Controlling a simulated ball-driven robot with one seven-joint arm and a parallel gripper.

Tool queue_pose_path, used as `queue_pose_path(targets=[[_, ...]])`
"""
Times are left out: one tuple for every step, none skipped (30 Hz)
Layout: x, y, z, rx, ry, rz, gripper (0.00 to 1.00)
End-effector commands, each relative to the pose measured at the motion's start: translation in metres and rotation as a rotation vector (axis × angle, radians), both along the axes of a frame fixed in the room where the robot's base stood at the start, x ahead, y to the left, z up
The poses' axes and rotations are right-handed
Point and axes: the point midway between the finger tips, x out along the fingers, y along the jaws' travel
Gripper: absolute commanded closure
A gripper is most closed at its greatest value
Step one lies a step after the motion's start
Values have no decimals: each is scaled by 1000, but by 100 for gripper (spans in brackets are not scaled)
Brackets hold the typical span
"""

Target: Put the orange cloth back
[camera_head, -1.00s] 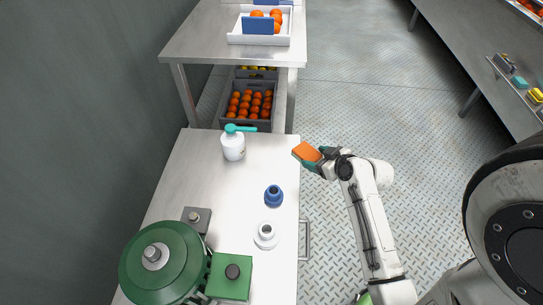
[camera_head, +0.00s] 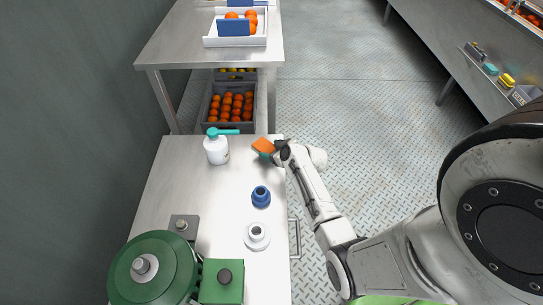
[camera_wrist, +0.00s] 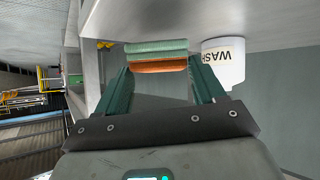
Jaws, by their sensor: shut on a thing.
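The orange cloth (camera_head: 263,146) is a small folded piece held at the tip of my gripper (camera_head: 275,151), over the right edge of the steel table near its far end. In the wrist view the cloth shows as an orange strip (camera_wrist: 159,66) between the fingertips of my gripper (camera_wrist: 158,61), with a pale green strip along its upper side. My gripper is shut on it. I cannot tell whether the cloth touches the tabletop. On the grey bench at the right, a teal piece (camera_head: 490,69) and a yellow piece (camera_head: 508,79) lie in a row along its front.
A white bottle (camera_head: 216,151) with a teal top stands just left of the cloth. A blue fitting (camera_head: 261,196) and a white fitting (camera_head: 257,235) stand nearer on the table. A green machine (camera_head: 153,272) fills the near left. A crate of oranges (camera_head: 229,105) sits beyond.

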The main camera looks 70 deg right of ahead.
Motion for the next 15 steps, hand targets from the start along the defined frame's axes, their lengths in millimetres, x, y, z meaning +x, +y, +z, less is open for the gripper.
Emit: queue_pose_path(targets=[[3, -1, -2, 0, -1, 0, 80], [5, -2, -5, 0, -1, 0, 80], [6, -3, -9, 0, 0, -1, 80], [5, -3, -15, 1, 3, -2, 80], [5, -3, -19, 3, 1, -2, 80], [4, -3, -24, 1, 1, -3, 80], [5, -3, -28, 1, 0, -2, 80], [5, -3, -31, 1, 0, -2, 80], [5, -3, -33, 0, 0, -1, 80], [5, -3, -35, 0, 0, -1, 80], [5, -3, -36, -1, 0, -2, 80], [5, -3, -36, -2, 0, -1, 80], [5, -3, -36, -2, 0, -1, 80], [5, -3, -36, -2, 0, 0, 80], [5, -3, -36, -2, 0, 0, 80]])
